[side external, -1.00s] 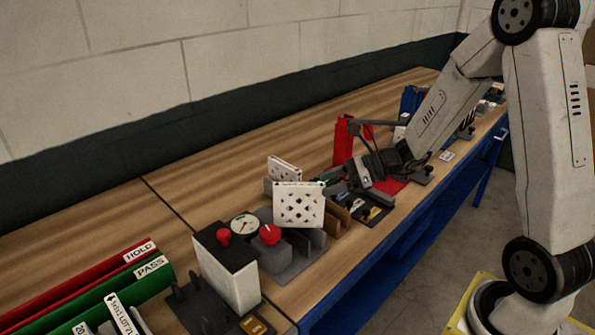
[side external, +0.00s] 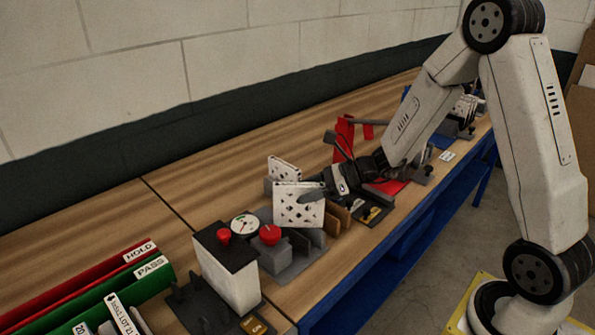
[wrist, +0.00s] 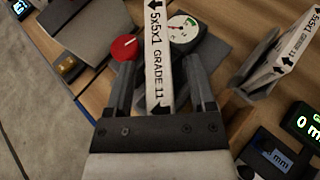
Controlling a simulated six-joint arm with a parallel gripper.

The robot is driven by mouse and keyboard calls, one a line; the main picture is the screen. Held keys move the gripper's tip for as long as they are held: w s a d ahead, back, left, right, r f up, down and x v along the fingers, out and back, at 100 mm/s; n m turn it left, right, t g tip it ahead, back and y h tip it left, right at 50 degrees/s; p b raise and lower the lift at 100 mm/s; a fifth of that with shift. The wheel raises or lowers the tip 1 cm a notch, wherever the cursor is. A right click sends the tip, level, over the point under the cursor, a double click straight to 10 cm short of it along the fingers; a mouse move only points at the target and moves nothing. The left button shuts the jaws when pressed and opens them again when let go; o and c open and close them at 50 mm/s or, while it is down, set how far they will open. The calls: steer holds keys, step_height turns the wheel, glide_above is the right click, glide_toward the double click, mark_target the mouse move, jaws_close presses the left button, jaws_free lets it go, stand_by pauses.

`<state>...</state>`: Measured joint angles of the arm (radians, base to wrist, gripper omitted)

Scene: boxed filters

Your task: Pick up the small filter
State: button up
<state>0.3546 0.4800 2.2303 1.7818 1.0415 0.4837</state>
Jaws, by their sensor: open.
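A white filter with dark holes (side external: 298,212) stands upright in a grey slotted holder in the side view. In the wrist view its narrow edge (wrist: 159,60) reads "5x5x1 GRADE 11". My gripper (side external: 313,196) is at this filter, one finger across its near face. In the wrist view my gripper (wrist: 161,80) is open, with a finger on each side of the filter and a gap showing beside it. A second white filter (side external: 284,168) stands behind, tilted; its edge in the wrist view (wrist: 283,45) also reads "5x5x1".
A dial gauge (side external: 243,225) and a red knob (side external: 269,234) sit close to the filter. A white box with a black top (side external: 230,266) stands at the front. Red and green bins (side external: 140,285) lie at left. A red press (side external: 344,138) stands behind my wrist.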

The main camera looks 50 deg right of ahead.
jaws_close()
steer(key=shift+r, duration=0.2)
steer(key=shift+r, duration=4.85)
